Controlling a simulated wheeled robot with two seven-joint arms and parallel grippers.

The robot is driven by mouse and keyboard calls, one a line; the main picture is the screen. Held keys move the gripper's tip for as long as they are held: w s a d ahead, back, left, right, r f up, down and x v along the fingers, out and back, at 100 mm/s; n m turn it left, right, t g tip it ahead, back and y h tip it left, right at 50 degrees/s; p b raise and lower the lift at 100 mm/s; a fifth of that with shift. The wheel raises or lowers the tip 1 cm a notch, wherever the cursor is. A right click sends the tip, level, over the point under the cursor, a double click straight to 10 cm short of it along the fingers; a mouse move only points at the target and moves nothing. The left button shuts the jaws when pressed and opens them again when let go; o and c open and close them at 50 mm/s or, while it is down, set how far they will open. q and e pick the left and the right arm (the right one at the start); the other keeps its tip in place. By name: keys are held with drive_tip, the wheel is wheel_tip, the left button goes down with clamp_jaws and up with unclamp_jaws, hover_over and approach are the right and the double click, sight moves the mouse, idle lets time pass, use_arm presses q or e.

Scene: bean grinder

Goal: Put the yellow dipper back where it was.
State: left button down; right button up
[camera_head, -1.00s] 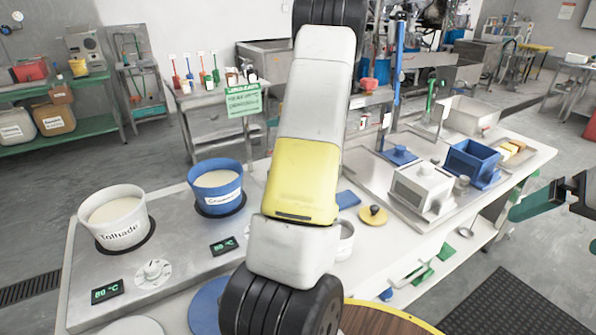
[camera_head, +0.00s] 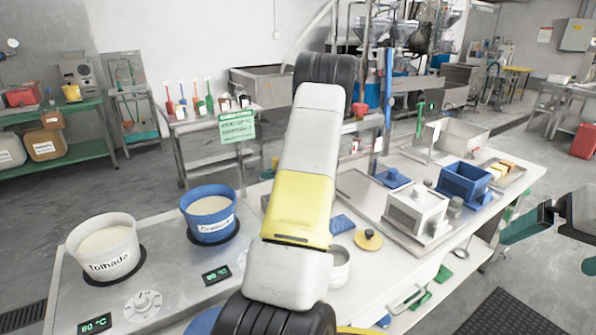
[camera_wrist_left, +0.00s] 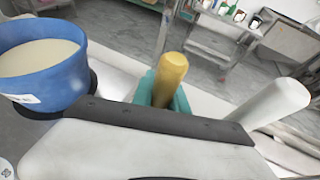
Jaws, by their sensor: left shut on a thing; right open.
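The yellow dipper shows in the left wrist view as a thick yellow handle (camera_wrist_left: 172,72) standing roughly upright and slightly tilted. My left gripper (camera_wrist_left: 163,97) has teal fingers shut on this handle. The dipper's lower end is hidden behind the dark edge of my wrist. In the head view my left arm fills the middle and hides most of what is behind it; I cannot make out the left gripper or the dipper clearly there. My right gripper (camera_head: 552,243) is at the right edge, open and empty, clear of the table.
A blue pot (camera_head: 210,222) and a white pot (camera_head: 100,258) stand on the steel heating plate at left. In the left wrist view the blue pot (camera_wrist_left: 50,85) is close left of my fingers, and a white rod (camera_wrist_left: 270,103) is at right. A back table (camera_head: 205,122) holds coloured tools.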

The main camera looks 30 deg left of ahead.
use_arm(q)
drive_tip(key=shift+f, duration=0.1)
drive_tip(key=c, duration=1.3)
unclamp_jaws()
drive_tip(key=v, duration=1.2)
drive_tip(key=s+d+r+n+t+h, duration=0.1)
drive_tip(key=s+d+r+n+h, duration=0.4)
drive_tip(key=s+d, duration=0.3)
drive_tip(key=s+d+r+n+t+h, duration=0.1)
drive_tip(key=s+d+r+n+h, duration=0.4)
drive_tip(key=s+d+n, duration=0.3)
drive_tip(key=s+d+r+n+t+h, duration=0.1)
drive_tip(key=s+d+r+n+h, duration=0.4)
drive_tip(key=s+d, duration=0.5)
drive_tip(key=shift+s+d+r+n+t, duration=0.1)
drive_tip(key=shift+d+r+n+t, duration=0.2)
drive_tip(key=shift+d, duration=0.55)
drive_tip(key=shift+s+d+r+n+t, duration=0.1)
drive_tip(key=shift+d+r+n, duration=0.3)
drive_tip(key=shift+d, duration=0.4)
